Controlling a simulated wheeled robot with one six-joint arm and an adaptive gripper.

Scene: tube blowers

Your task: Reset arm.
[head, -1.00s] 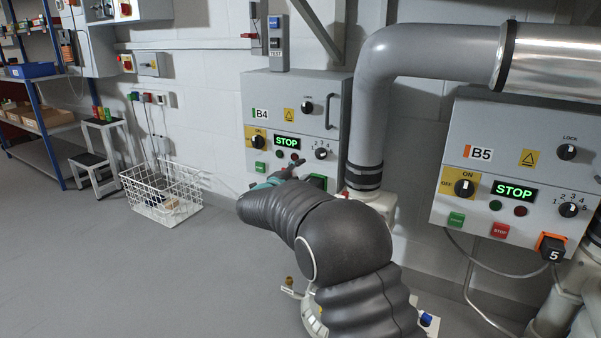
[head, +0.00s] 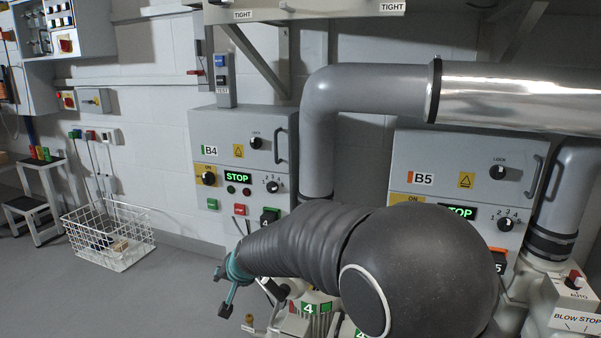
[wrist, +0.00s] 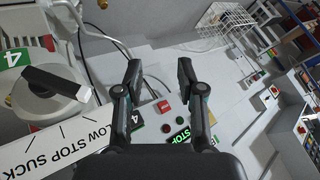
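My gripper (head: 226,289) hangs at the end of my arm, left of the arm's dark grey sleeve, in front of and below the B4 panel (head: 225,155). In the wrist view my gripper (wrist: 158,75) has its two dark fingers spread apart with nothing between them. The B4 panel shows a lit green STOP display (head: 237,177), two round lamps, a selector knob, and green and red buttons. The B5 panel (head: 445,155) is partly hidden behind my arm.
A large grey pipe (head: 320,120) bends between the panels. Below B4 is machinery with green "4" labels (head: 309,308). A white wire basket (head: 108,238) stands on the floor at left. A BLOW STOP box (head: 570,305) is at lower right. Floor at lower left is clear.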

